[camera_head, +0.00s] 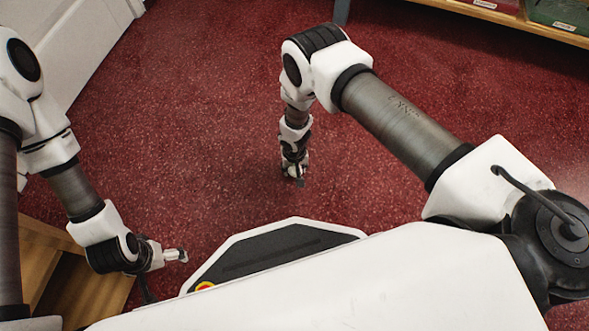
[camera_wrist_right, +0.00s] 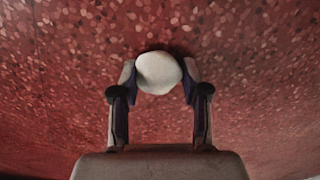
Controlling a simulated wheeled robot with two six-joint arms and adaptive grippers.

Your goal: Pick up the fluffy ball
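The fluffy ball (camera_wrist_right: 159,73) is off-white and round. It shows in the right wrist view between the two fingertips of my right gripper (camera_wrist_right: 160,76). The fingertips press against its left and right sides, with no clear gap. In the head view my right gripper (camera_head: 298,180) points straight down, low over the red floor; the ball cannot be made out there. My left gripper (camera_head: 176,255) is at the lower left of the head view, apart from the ball. It is small and seen from the side, so its opening cannot be judged.
The red speckled floor (camera_head: 210,150) is clear around my right gripper. A shelf (camera_head: 520,22) with bins stands at the upper right. A white panel (camera_head: 65,45) is at the upper left. Wooden furniture (camera_head: 85,292) is at the lower left, below my left arm.

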